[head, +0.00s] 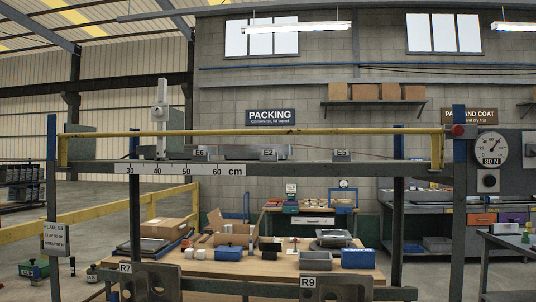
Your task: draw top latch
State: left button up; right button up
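I cannot make out for certain which part is the top latch. A grey metal rack stands close in front, with a shelf rail (290,168) across the view and a yellow bar (270,132) above it. Small tags E6 (201,153), E2 (268,154) and E5 (342,155) stand along the rail. Lower down, a metal plate (160,282) shows by tag R7 (125,267), and another metal plate (345,287) by tag R9 (308,282). Both are cut off by the bottom edge. Neither of my grippers shows.
A white upright gauge (161,115) stands on the rack's left part. Behind the rack is a wooden table with cartons (164,228), a blue box (358,258) and a grey box (315,260). A round dial (491,148) hangs at right. Open floor shows at left.

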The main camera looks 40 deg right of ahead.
aim_at(457, 130)
jog(key=z, duration=2.3)
jog(key=j+u, duration=0.1)
jog(key=u, duration=1.2)
jog(key=z, duration=1.35)
jog(key=k, duration=0.05)
